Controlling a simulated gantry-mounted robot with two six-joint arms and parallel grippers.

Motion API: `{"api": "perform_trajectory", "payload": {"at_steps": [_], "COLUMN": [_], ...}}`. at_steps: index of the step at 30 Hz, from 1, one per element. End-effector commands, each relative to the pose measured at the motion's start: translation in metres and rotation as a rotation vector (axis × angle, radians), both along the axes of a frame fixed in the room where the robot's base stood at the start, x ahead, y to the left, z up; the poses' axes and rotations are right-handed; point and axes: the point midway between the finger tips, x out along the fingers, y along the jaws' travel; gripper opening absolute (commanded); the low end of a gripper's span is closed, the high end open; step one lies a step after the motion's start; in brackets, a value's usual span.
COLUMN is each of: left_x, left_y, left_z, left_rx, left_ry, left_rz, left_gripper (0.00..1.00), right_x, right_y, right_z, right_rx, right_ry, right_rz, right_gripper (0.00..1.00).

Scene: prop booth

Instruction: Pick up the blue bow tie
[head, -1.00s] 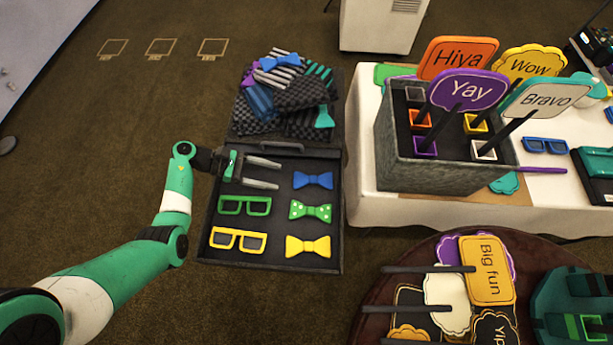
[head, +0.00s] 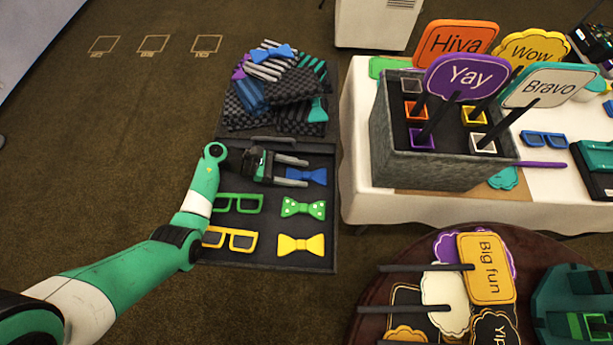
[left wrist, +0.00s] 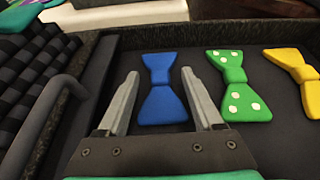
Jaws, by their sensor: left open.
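The blue bow tie (head: 309,176) lies in the dark tray (head: 326,233), in its top right part, above the green dotted bow tie (head: 303,207). My left gripper (head: 298,171) is open, with its fingers pointing right toward the blue bow tie. In the left wrist view the blue bow tie (left wrist: 160,88) shows between and just beyond the two open fingers (left wrist: 158,88), its near end reaching between the tips. Nothing is held. In the head view the left end of the bow tie is partly hidden by the fingers. My right gripper is not in view.
Green glasses (head: 238,202), yellow glasses (head: 229,239) and a yellow bow tie (head: 301,245) lie in the same tray. A pile of ties (head: 280,90) fills the lid behind. A white-clothed table (head: 360,195) stands right, with a grey sign box (head: 410,160).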

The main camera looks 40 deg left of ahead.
Motion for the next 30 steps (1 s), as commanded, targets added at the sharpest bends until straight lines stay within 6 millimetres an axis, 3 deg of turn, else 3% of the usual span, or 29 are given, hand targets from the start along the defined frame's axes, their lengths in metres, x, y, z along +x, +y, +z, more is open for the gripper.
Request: {"api": "perform_trajectory", "payload": {"at_steps": [3, 10, 21, 30], "left_x": [0.0081, 0.0091, 0.0089, 0.0089], "left_y": [-0.0089, -0.009, -0.009, -0.0089], "left_z": [-0.0065, -0.0053, -0.0053, -0.0051], "left_rx": [0.0, 0.0, 0.0, 0.0], "left_ry": [0.0, 0.0, 0.0, 0.0], "left_rz": [-0.001, 0.002, 0.001, 0.001], "left_gripper": [0.68, 0.66, 0.0, 0.0], "right_x": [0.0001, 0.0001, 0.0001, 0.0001], "right_y": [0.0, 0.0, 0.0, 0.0], "right_z": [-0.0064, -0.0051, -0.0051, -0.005], "right_rx": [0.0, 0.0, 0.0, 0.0], "right_ry": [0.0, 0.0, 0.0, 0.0], "right_rz": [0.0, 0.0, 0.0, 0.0], "right_gripper": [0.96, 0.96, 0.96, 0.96]}}
